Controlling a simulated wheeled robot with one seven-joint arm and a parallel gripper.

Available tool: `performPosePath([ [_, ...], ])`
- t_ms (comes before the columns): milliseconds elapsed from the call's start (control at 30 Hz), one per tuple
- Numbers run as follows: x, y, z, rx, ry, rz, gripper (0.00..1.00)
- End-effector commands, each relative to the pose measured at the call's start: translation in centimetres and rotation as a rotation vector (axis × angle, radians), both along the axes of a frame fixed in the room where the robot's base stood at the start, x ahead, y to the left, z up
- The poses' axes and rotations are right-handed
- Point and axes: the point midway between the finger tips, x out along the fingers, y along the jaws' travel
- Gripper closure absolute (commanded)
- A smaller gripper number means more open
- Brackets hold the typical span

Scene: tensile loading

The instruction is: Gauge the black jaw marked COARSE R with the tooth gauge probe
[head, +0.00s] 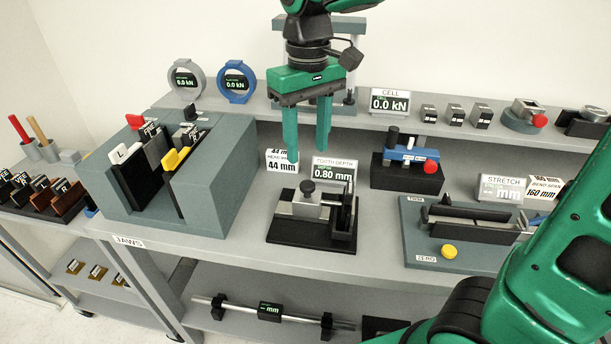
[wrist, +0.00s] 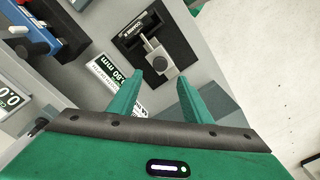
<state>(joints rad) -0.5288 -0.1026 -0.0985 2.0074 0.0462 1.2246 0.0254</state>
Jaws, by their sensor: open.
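The tooth gauge (head: 296,208) stands on a black base on the bench, a grey block with a dark round knob (head: 308,187) and a dark upright holder (head: 344,222) at its right. Its sign (head: 333,171) reads TOOTH DEPTH 0.80 mm. It also shows in the wrist view (wrist: 157,62). My gripper (head: 307,155) is open and empty, pointing down above and behind the gauge in the head view; its fingers also show in the wrist view (wrist: 160,80). Black jaws (head: 136,188) sit in the grey holder at left.
The large grey jaw block (head: 217,185) stands left of the gauge. A small 44 mm sign (head: 281,161) is close to my fingers. A blue device on a black block (head: 405,180) and a grey fixture plate (head: 425,247) stand to the right. Bench in front of the gauge is clear.

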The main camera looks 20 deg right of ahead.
Motion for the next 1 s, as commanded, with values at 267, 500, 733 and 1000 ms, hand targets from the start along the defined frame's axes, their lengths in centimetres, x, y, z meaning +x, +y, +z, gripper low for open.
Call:
performPosePath([
  [267,-0.1,0.0,-5.0,-0.001,0.004,0.000,0.55],
  [500,0.0,-0.1,-8.0,-0.001,0.002,-0.002,0.55],
  [733,0.0,-0.1,-8.8,0.000,0.000,-0.002,0.55],
  [1000,0.0,-0.1,-8.8,0.000,0.000,-0.002,0.72],
])
